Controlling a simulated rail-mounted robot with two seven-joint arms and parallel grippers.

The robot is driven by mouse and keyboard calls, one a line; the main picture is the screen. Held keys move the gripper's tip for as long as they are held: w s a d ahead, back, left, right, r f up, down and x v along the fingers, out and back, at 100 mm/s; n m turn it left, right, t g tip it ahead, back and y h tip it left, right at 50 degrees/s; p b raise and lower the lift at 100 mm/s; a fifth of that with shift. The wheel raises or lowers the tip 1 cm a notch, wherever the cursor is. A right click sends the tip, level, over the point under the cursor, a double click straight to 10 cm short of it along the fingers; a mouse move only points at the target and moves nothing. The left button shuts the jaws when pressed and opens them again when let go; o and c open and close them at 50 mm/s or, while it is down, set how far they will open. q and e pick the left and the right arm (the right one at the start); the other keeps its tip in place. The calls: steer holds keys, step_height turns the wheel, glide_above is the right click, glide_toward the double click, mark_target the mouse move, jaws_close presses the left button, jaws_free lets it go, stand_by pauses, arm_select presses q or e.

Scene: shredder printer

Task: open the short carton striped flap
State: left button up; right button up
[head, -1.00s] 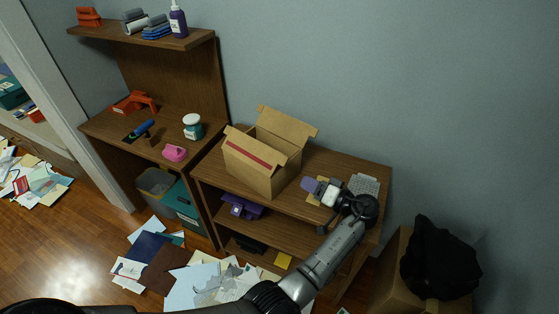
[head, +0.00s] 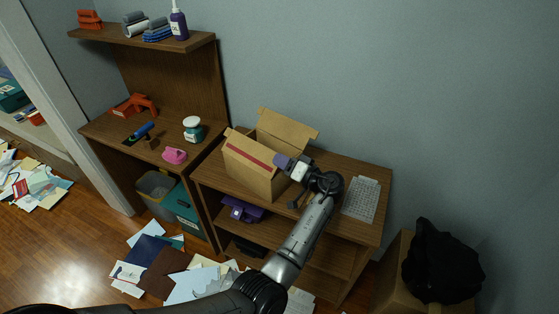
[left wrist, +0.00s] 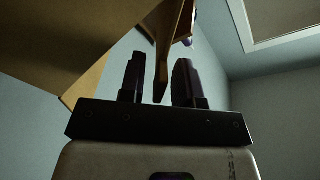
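The open carton (head: 252,178) stands upright on the low wooden shelf unit, with a red stripe (head: 250,154) across its upper front. Its back flap (head: 288,126) stands raised, leaning outward. I cannot tell whether the striped panel is a folded-down flap or the wall. My left gripper (head: 282,162) is at the carton's right front corner. In the left wrist view, the left gripper (left wrist: 158,80) is open. A cardboard edge (left wrist: 164,45) shows between its fingers; I cannot tell whether they touch it. My right gripper is not in view.
A white keyboard (head: 361,198) lies on the shelf unit right of my left arm. A desk (head: 180,153) with a pink item (head: 174,155) stands at the left. A black bag (head: 442,262) sits at the lower right. Papers (head: 165,262) litter the floor.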

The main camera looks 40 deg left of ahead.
arm_select(q)
steer(key=shift+s+a, duration=0.1)
steer(key=shift+a, duration=0.6)
steer(key=shift+c, duration=0.4)
jaws_close()
